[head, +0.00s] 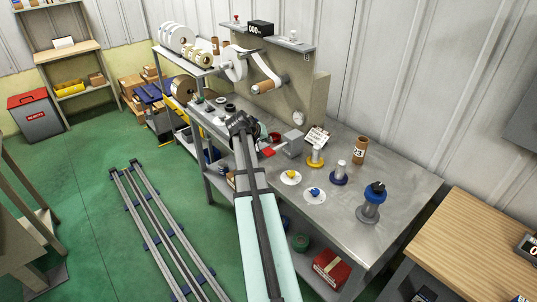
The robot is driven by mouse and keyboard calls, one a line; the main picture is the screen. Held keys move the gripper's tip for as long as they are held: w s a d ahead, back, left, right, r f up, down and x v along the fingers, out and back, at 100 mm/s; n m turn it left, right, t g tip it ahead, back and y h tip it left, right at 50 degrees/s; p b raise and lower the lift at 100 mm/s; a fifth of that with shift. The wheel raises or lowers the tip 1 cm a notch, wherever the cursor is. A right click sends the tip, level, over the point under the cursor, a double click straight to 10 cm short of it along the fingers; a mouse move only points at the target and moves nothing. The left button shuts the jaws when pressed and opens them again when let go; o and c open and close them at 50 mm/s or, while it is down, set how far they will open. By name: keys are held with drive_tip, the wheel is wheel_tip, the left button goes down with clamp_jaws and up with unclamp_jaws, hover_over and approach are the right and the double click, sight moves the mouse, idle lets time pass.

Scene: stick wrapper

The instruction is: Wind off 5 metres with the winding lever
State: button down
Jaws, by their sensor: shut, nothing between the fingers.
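My gripper (240,121) is dark and shut, with nothing in it. It shows over the left part of the grey metal bench (405,192), below a light crank-like arm with a wooden-brown cylindrical grip (263,87), which looks like the winding lever. The gripper is apart from that grip. A white disc or roll (237,66) is beside the crank arm. A black counter (260,28) with white digits, seemingly zeros, stands on the upper shelf. A grey block with a red handle (268,152) sits on the bench just right of my gripper. My arm hides part of the bench front.
White rolls (175,36) stand on a rack at the back left. Yellow and blue spools, a brown tube (360,150) and a blue-grey post (371,202) stand on the bench's right part. A wooden table (490,240) is at right. Floor rails (160,230) run at left.

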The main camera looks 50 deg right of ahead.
sight(267, 152)
drive_tip(key=shift+f+b, duration=0.55)
drive_tip(key=shift+f, duration=0.65)
drive_tip(key=shift+f, duration=0.1)
idle(0.4)
drive_tip(key=shift+f+b, duration=0.35)
drive_tip(key=shift+b, duration=0.05)
drive_tip(key=shift+a+f+b, duration=0.1)
drive_tip(key=shift+f+b, duration=1.2)
drive_tip(key=shift+f, duration=0.45)
idle(1.9)
drive_tip(key=shift+r, duration=0.15)
idle(0.4)
drive_tip(key=shift+r+p, duration=0.95)
drive_tip(key=shift+r, duration=1.1)
drive_tip(key=shift+r+p, duration=1.15)
drive_tip(key=shift+r, duration=1.35)
